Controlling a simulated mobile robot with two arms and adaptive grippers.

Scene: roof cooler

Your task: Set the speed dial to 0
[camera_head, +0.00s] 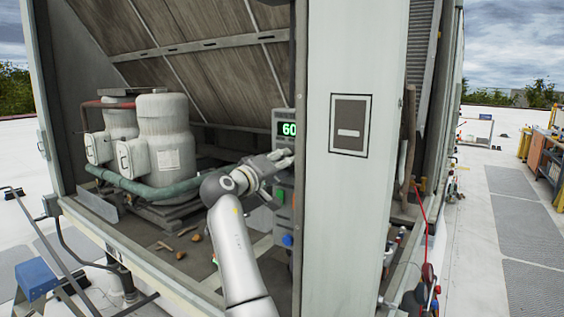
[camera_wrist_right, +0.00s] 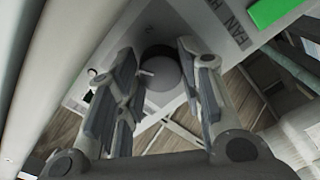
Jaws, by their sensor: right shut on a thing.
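The control panel (camera_head: 283,213) is a grey upright box inside the cooler, partly behind the pale post. Its display (camera_head: 289,129) reads 60 in green. My right gripper (camera_head: 282,160) is at the panel just below the display and covers the dial in the head view. In the right wrist view, the round grey speed dial (camera_wrist_right: 162,70) sits between the two fingers of my right gripper (camera_wrist_right: 158,78), which is shut on it. A short pale mark shows on the dial's left side. The scale is too small to read surely. My left gripper is out of view.
The pale post (camera_head: 350,220) stands close to the right of the panel. A blue button (camera_head: 287,240) is lower on the panel. Grey compressor tanks (camera_head: 165,145) and a green pipe (camera_head: 150,189) are left of my arm. Loose debris lies on the cooler floor.

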